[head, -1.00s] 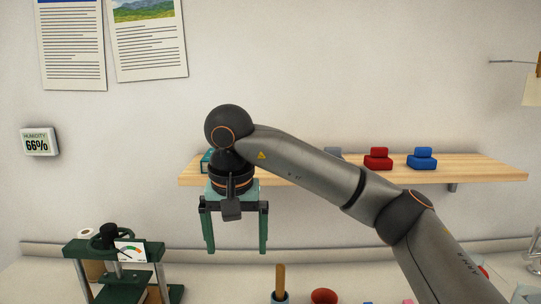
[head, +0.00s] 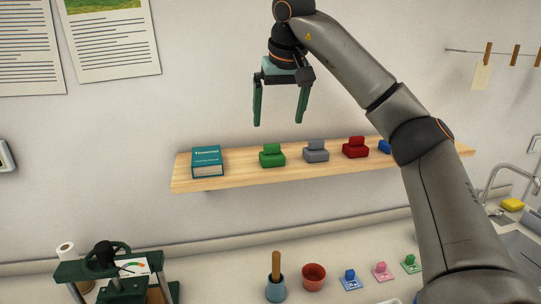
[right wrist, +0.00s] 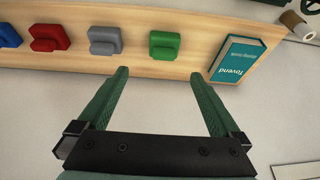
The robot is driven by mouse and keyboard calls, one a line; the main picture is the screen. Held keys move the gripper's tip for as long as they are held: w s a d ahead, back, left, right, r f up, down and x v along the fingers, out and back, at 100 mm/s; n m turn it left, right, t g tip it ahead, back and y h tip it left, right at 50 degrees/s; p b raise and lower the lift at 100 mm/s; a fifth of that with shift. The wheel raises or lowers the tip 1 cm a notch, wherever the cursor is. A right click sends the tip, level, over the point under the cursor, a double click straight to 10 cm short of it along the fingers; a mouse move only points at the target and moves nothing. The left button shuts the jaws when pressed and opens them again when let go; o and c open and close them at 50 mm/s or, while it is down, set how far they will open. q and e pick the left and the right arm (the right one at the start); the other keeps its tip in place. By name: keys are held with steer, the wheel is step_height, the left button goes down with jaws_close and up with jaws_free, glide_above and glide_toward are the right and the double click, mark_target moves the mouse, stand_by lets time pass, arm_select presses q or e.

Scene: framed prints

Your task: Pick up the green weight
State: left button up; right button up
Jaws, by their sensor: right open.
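The green weight (head: 272,156) sits on the wooden wall shelf (head: 230,180), between a teal book and a grey weight. In the right wrist view the green weight (right wrist: 165,45) lies ahead of the fingertips, between their lines. My right gripper (head: 280,122) is open and empty, above the shelf and over the green weight in the head view. Its two green fingers also show in the right wrist view (right wrist: 160,75). My left gripper is not in view.
A green press (head: 112,275) and a mortar (head: 276,288) stand on the counter below.

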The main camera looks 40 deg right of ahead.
mark_target(272, 145)
steer(key=x, duration=0.5)
steer(key=shift+w+f, duration=0.1)
steer(key=shift+f, duration=0.05)
steer(key=x, duration=0.5)
steer(key=shift+a, duration=0.35)
jaws_close()
stand_by(0.4)
